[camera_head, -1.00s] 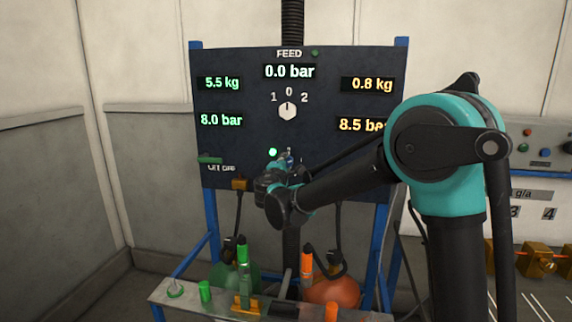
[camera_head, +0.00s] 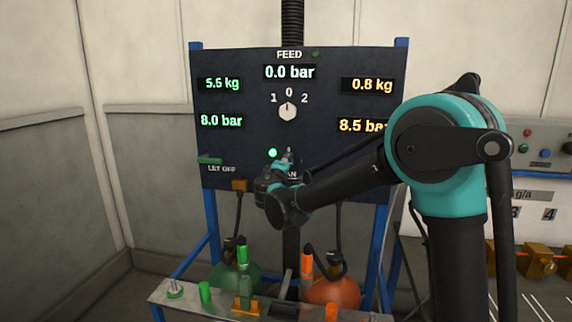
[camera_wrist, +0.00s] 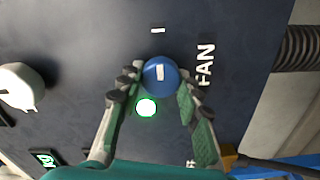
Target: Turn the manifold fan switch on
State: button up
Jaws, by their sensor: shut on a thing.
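The fan switch is a round blue knob (camera_wrist: 161,75) with a short white mark, beside the FAN label (camera_wrist: 206,65) on the dark panel. In the wrist view its mark runs roughly up and down, in line with a small white dash on the panel above it. My gripper (camera_wrist: 156,88) has one finger on each side of the knob and is shut on it. A green lamp (camera_wrist: 146,107) glows between the fingers. In the head view my gripper (camera_head: 277,174) is at the panel's lower middle and hides most of the knob; the lamp (camera_head: 272,153) shows lit.
The feed panel (camera_head: 240,100) has several readouts and a white selector knob (camera_head: 288,112) above my gripper. A LET OFF control (camera_head: 210,160) is at its lower left. Hoses, green and orange bottles (camera_head: 333,293) and a front rail (camera_head: 170,292) stand below.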

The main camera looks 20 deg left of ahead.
jog(key=o, duration=1.2)
jog(key=s, duration=1.2)
jog(key=shift+d, duration=0.35)
